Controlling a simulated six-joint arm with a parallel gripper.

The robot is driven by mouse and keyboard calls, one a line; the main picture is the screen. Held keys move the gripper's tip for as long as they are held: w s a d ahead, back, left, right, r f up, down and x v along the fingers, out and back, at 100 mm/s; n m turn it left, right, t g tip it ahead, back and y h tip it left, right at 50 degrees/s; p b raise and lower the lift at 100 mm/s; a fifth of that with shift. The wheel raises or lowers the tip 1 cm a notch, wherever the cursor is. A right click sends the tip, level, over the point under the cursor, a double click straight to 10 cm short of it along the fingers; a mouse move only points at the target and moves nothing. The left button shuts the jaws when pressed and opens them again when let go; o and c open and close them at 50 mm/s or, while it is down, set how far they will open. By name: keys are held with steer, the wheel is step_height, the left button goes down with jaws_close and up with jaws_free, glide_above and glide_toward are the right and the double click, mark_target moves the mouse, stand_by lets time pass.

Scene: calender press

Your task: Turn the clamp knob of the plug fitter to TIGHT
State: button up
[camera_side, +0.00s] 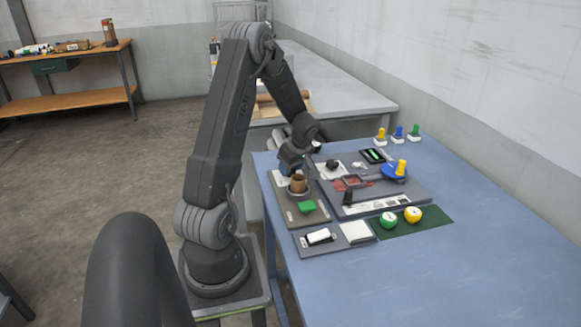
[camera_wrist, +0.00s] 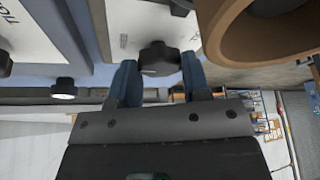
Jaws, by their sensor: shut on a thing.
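The black clamp knob (camera_wrist: 160,57) shows in the wrist view on a white label plate (camera_wrist: 143,18). The blue fingers of my gripper (camera_wrist: 158,66) stand on either side of the knob and are shut on it. A small tick mark is left of the knob, and partly hidden lettering is to its right. I cannot read where the knob points. In the side view my gripper (camera_side: 292,168) is low at the far end of the fitter's board (camera_side: 312,217), just behind a brown cup (camera_side: 298,184). The knob is hidden there.
The brown cup's rim (camera_wrist: 222,35) is close on the right in the wrist view. A green block (camera_side: 306,207) lies nearer on the board. A grey panel with a blue disc (camera_side: 394,173) is to the right.

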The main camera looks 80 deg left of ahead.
steer(key=c, duration=0.3)
steer(key=shift+s+m+t, duration=0.1)
steer(key=shift+m+t, duration=0.5)
steer(key=shift+m, duration=1)
steer(key=shift+c, duration=0.2)
steer(key=o, duration=0.9)
steer(key=v, duration=1.4)
steer(key=shift+d+f, duration=0.1)
steer(key=shift+d, duration=0.05)
